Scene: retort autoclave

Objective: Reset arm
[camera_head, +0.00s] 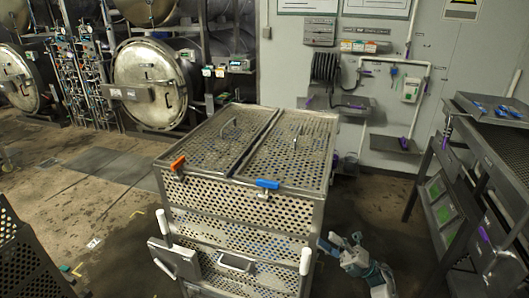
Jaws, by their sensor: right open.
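My right gripper (345,241) is low in the picture, just right of the perforated metal cart, with its jaws open and nothing seen between them. My right arm comes up from the bottom edge behind it. Whether the gripper touches the cart's side cannot be told. My left gripper is not in view.
The perforated cart (228,160) stands close in the middle, with orange (178,163) and blue (268,184) latches and white-gripped handles. A metal workbench (495,150) stands at right. Round retort doors (150,84) are at the back left. The left floor (100,185) is mostly open.

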